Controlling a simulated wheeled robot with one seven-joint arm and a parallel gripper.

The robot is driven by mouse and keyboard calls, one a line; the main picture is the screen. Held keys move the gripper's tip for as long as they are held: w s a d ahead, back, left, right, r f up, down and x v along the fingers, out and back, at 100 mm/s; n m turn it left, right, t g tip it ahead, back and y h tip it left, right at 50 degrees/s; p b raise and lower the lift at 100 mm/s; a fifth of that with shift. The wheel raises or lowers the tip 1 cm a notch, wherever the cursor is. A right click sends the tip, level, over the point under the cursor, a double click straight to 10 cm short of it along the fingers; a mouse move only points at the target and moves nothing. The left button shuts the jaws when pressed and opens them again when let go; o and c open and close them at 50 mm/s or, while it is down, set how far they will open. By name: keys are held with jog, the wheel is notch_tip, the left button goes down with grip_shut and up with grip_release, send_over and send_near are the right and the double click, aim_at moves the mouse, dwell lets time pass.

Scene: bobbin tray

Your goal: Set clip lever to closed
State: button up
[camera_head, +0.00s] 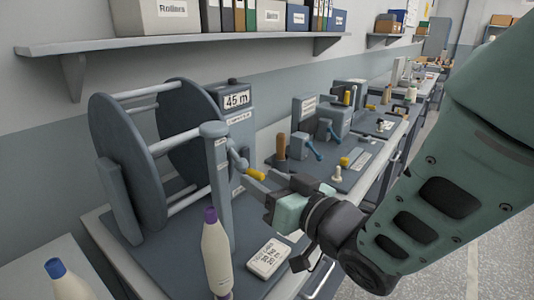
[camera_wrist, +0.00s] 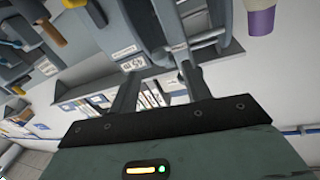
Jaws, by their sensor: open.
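A grey upright post (camera_head: 216,165) with labels stands at the front of the large reel stand (camera_head: 125,150). A small lever with a yellow end (camera_head: 255,174) shows beside the post, next to my fingers; I cannot tell for sure that it is the clip lever, or its setting. My gripper (camera_head: 250,181) is open, reaching left toward the post, with its fingers partly overlapping the lever area. In the wrist view my gripper (camera_wrist: 158,72) has its two fingers apart, with grey metal parts of the stand beyond the right finger. Nothing is visibly held. Contact cannot be told.
A white bottle with a purple cap (camera_head: 217,255) stands close in front of the post. A small white box with print (camera_head: 268,258) lies on the bench below my gripper. Another station with blue levers (camera_head: 313,150) stands to the right. A shelf (camera_head: 190,42) runs above.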

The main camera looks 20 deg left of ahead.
aim_at(246, 169)
jog(key=p+x, duration=0.1)
jog(key=x, duration=0.5)
jog(key=shift+c, duration=0.3)
jog(key=c, duration=0.9)
